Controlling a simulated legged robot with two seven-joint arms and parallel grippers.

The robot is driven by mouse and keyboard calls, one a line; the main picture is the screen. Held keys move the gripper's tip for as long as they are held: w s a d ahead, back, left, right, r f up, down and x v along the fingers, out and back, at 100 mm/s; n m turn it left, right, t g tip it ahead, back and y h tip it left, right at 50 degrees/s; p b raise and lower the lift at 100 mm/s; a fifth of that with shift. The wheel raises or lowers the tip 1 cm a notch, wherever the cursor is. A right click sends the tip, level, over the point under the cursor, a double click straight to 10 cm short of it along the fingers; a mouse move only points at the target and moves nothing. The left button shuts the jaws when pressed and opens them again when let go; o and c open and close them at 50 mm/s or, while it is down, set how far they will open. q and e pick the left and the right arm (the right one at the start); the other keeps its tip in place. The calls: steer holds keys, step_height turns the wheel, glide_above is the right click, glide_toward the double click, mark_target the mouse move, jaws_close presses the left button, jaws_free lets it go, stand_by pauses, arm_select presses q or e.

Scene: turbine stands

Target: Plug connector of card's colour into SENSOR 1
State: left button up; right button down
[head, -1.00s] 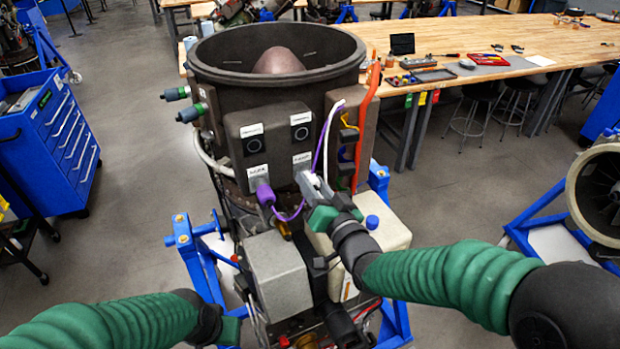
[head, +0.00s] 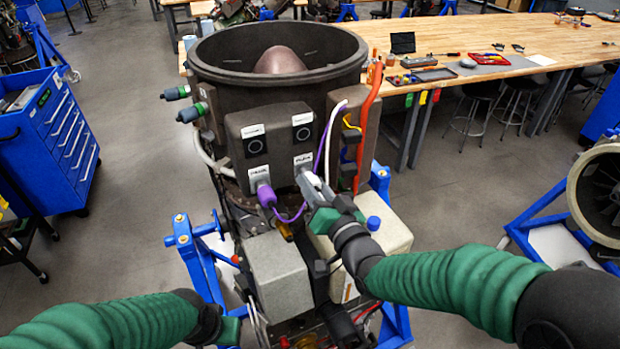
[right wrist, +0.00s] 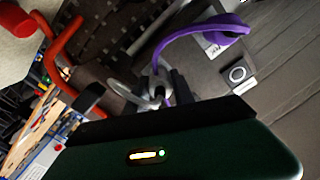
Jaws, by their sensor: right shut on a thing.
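A dark panel (head: 275,140) on the turbine has two round ports on top and two labelled places below; the label text is too small to read. A purple connector (head: 265,195) sits at the lower left place and also shows in the right wrist view (right wrist: 228,29). My right gripper (head: 314,186) is shut on the white connector, at the end of the white cable (head: 328,140), close to the lower right place. The gripper hides whether the connector is seated. The white cable also shows in the right wrist view (right wrist: 128,92). My left gripper (head: 228,328) is low at left, its jaws unclear.
An orange hose (head: 367,120) runs down the turbine's right side. A grey box (head: 275,272) and a pale tank (head: 392,234) with a blue cap stand below the panel. A workbench (head: 450,50) with tools is behind, and a blue tool cart (head: 65,135) is at left.

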steer(key=shift+v, duration=1.95)
